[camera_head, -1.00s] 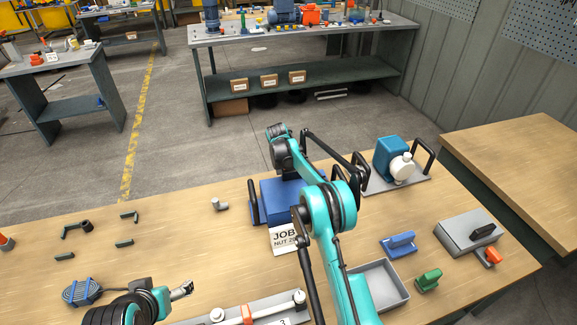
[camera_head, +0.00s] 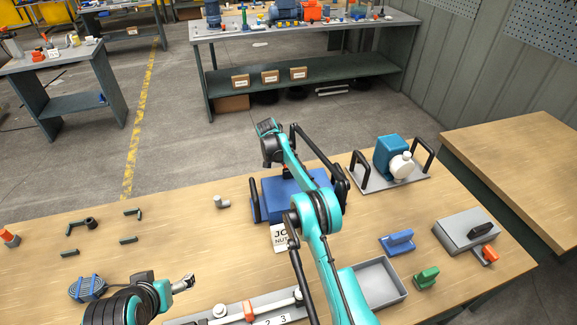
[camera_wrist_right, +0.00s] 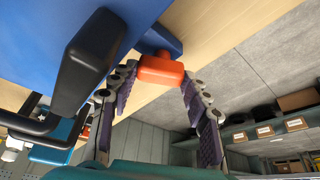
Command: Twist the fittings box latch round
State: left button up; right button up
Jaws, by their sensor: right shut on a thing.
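The blue fittings box (camera_head: 268,203) stands on the bench behind my right arm, with black handles at its sides. In the right wrist view, the blue box wall (camera_wrist_right: 40,35) fills the upper left, with a black handle (camera_wrist_right: 88,60) close by. The latch shows there as an orange-red tip (camera_wrist_right: 162,69) on a blue part. My right gripper (camera_wrist_right: 160,78) has its fingers on either side of this tip and is shut on it. In the head view my right fingers are hidden. My left gripper (camera_head: 186,282) is above the bench at the lower left, away from the box; its jaws are unclear.
A pump on a handled plate (camera_head: 405,178) stands right of the box. A grey tray (camera_head: 391,302), blue (camera_head: 398,242) and green (camera_head: 427,278) handled pieces and a grey block (camera_head: 460,236) lie right. A coiled cable (camera_head: 88,288) lies left.

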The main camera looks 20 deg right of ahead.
jog(key=o, duration=1.2)
jog(key=shift+c, duration=0.2)
